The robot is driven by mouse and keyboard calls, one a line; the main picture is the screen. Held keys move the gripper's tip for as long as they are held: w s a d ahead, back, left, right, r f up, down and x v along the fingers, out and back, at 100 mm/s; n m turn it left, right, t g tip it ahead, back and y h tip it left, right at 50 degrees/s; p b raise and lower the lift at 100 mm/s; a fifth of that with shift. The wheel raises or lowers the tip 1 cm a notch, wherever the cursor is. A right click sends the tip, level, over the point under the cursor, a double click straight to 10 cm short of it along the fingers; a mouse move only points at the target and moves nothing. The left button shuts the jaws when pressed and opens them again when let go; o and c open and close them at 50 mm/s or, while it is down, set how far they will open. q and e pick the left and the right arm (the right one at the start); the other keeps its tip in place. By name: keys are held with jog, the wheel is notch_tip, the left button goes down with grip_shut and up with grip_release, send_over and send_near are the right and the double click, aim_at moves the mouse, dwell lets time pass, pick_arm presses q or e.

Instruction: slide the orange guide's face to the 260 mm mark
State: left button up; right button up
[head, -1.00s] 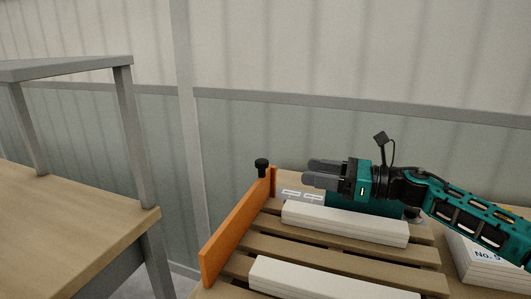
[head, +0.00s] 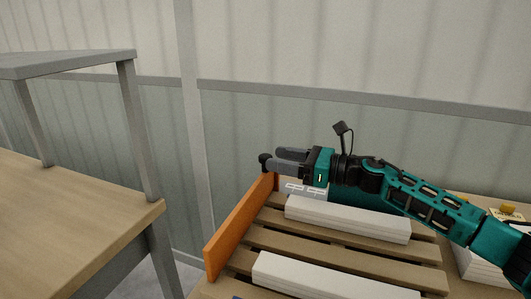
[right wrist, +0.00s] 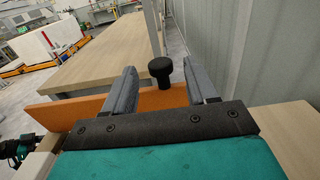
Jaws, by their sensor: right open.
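The orange guide (head: 238,228) is an upright board across the left end of the slatted wooden deck. A black knob (head: 264,160) stands at its far end. My right gripper (head: 274,160) is open and level with the knob, its fingertips close to it. In the right wrist view the guide (right wrist: 70,110) crosses behind the fingers, and the knob (right wrist: 160,70) shows between the two fingertips, apart from both. The scale marks cannot be read. A teal and black part, seemingly my left arm, shows at the wrist view's lower left; its jaws cannot be made out.
White bars (head: 345,218) lie on the deck's slats (head: 330,245). White labels (head: 305,190) sit beyond them, below my right gripper. A wooden table (head: 70,215) with a grey frame stands to the left, past a gap. A panelled wall (head: 380,130) closes the back.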

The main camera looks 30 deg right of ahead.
aim_at(265, 155)
jog(key=shift+p+x, duration=0.4)
jog(key=shift+x, duration=1.75)
jog(key=shift+c, duration=0.5)
grip_shut()
